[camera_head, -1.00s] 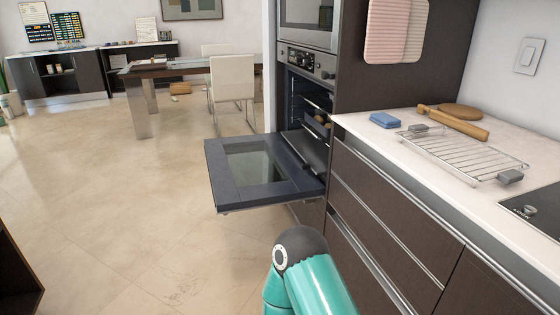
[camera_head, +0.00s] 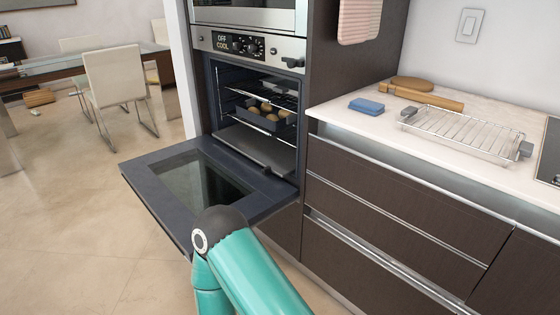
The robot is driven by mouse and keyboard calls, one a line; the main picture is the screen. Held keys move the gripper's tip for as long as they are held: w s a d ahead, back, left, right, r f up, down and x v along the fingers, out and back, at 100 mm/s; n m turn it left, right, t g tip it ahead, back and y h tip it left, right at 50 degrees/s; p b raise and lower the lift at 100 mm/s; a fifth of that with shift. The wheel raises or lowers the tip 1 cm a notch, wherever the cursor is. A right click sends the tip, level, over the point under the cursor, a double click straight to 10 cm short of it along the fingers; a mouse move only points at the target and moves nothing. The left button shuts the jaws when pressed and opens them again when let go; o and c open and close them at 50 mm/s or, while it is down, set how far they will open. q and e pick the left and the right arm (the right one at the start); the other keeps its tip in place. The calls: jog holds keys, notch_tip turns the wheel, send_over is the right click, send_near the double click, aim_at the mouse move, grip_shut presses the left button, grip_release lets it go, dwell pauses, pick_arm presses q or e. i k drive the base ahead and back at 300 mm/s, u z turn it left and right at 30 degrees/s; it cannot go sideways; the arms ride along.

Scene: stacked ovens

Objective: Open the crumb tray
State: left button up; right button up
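The lower oven (camera_head: 254,48) stands open, its dark door (camera_head: 150,180) folded down flat with a glass window. A flat grey tray-like slab (camera_head: 258,147), likely the crumb tray, lies low in the oven cavity, below the racks. Above it a dark baking pan (camera_head: 255,120) with several round buns rests on a rack. The oven display reads "OFF" and "COOL". Neither gripper shows. Only a teal link of my arm with a dark joint is in view at the bottom, overlapping the door's near edge in the picture.
A second oven (camera_head: 250,14) sits above. A chair (camera_head: 117,77) and table stand at left; floor before the door is clear.

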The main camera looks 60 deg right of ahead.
aim_at(276, 156)
jog(key=z, duration=0.4)
jog(key=i, duration=0.9)
jog(key=z, duration=0.75)
jog(key=k, duration=0.7)
jog(key=z, duration=0.2)
jog(key=i, duration=0.8)
jog(key=u, duration=0.05)
